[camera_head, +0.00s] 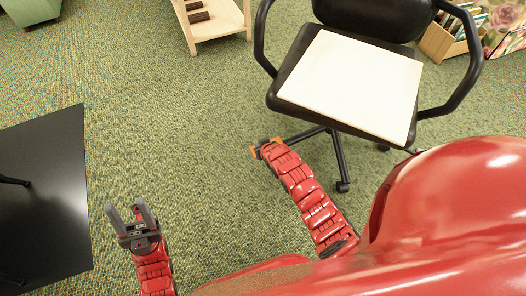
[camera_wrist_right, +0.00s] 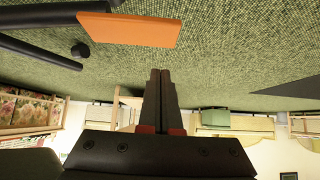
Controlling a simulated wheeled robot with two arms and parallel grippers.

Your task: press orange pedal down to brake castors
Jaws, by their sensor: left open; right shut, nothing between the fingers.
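The orange pedal (camera_head: 253,152) shows on both sides of my right gripper (camera_head: 262,147) in the head view, which hides its middle. In the right wrist view the pedal (camera_wrist_right: 130,29) is a flat orange bar at the upper left. My right gripper (camera_wrist_right: 161,75) is shut and empty, with its fingertips just off the pedal's edge in that picture; I cannot tell whether they touch. The black office chair (camera_head: 285,95) has dark castors, one (camera_head: 343,187) at the end of a base leg. My left gripper (camera_head: 131,209) is open and empty above the carpet.
A pale board (camera_head: 350,82) lies on the chair seat. A wooden shelf (camera_head: 220,24) is at the back, and a crate of books (camera_head: 440,42) at the back right. Green carpet between them is clear.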

